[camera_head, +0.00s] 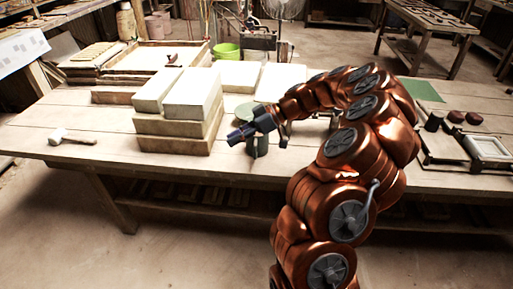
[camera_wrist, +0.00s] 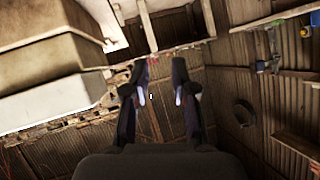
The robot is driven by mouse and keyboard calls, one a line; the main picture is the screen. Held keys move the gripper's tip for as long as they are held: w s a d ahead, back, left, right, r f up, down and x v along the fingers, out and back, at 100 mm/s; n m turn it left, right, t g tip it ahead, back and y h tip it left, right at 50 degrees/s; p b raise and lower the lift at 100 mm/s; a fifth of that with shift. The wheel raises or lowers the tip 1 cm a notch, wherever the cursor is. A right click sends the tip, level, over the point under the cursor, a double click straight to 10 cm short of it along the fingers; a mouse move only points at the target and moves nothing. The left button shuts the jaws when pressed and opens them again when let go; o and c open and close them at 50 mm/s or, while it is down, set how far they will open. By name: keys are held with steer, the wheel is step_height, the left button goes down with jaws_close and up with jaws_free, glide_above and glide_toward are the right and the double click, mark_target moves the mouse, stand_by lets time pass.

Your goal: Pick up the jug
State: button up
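My gripper (camera_head: 240,134) reaches left over the wooden table, beside the front right corner of the stacked pale blocks. In the wrist view its two dark fingers (camera_wrist: 160,82) stand apart with nothing between them. No jug shows clearly in the wrist view.
Stacked pale blocks (camera_head: 178,128) stand left of my gripper; blocks (camera_wrist: 50,60) also fill the wrist view's left side. A mallet (camera_head: 70,137) lies at the table's left. A green sheet (camera_head: 422,90) and a framed tile mould (camera_head: 488,147) are at the right.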

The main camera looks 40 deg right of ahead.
mark_target(255, 156)
steer(key=d+f+t, duration=0.1)
steer(key=d+f, duration=0.2)
steer(key=d, duration=0.1)
steer(key=d+f+t+b, duration=0.1)
steer(key=d+f, duration=0.2)
steer(key=d, duration=0.2)
steer(key=d+f+t+h, duration=0.1)
steer(key=d+f+t, duration=0.1)
steer(key=d+f, duration=0.2)
steer(key=shift+s+d+m, duration=0.25)
steer(key=shift+d+m, duration=0.05)
steer(key=shift+d, duration=0.45)
steer(key=shift+p+x, duration=0.8)
steer(key=shift+x, duration=3)
steer(key=shift+s+f, duration=0.1)
steer(key=shift+s, duration=0.1)
jaws_close()
